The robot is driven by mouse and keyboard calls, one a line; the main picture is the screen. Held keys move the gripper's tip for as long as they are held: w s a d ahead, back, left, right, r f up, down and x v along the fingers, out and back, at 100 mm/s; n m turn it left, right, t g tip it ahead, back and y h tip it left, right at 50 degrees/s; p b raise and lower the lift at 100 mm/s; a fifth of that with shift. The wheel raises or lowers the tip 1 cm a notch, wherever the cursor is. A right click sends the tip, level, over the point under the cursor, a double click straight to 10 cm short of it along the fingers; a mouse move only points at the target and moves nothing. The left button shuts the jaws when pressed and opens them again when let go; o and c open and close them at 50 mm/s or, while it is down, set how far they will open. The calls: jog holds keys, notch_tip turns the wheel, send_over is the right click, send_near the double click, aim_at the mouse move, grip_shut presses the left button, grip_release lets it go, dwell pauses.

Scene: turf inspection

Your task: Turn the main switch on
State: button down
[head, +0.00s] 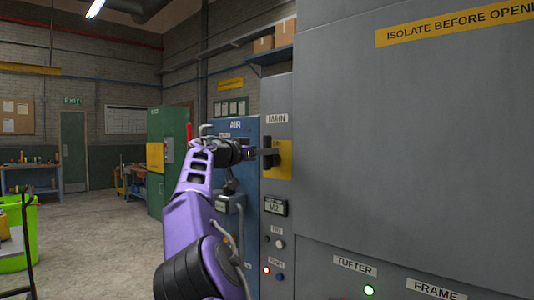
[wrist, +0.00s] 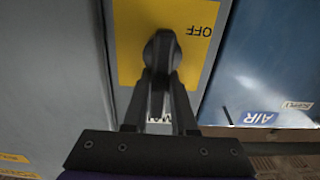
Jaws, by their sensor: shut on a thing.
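The main switch is a dark rotary handle on a yellow plate (head: 284,160), under a MAIN label (head: 277,118) on the grey cabinet. In the wrist view the dark round hub (wrist: 162,45) of the main switch stands on the yellow plate (wrist: 130,70), with upside-down OFF lettering (wrist: 200,31) beside it. My gripper (head: 264,153) is at the switch. In the wrist view its fingers (wrist: 162,80) are shut on the switch handle. The fingers hide much of the handle, so its exact angle is hard to tell.
Below the switch are a small display (head: 275,207), a white button (head: 278,230) and a lit red lamp (head: 266,269). A green lamp (head: 369,290) glows under the TUFTER label. The blue AIR panel (head: 250,135) stands just left. Open floor (head: 95,230) lies at left.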

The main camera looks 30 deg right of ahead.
jog(key=shift+d+f, duration=0.1)
jog(key=shift+f, duration=0.45)
jog(key=c, duration=0.9)
grip_release()
jog(key=shift+o, duration=0.9)
jog(key=shift+r, duration=0.25)
jog(key=b+v, duration=0.3)
jog(key=v, duration=1.4)
jog(key=shift+s+a, duration=0.15)
jog(key=shift+a, duration=0.05)
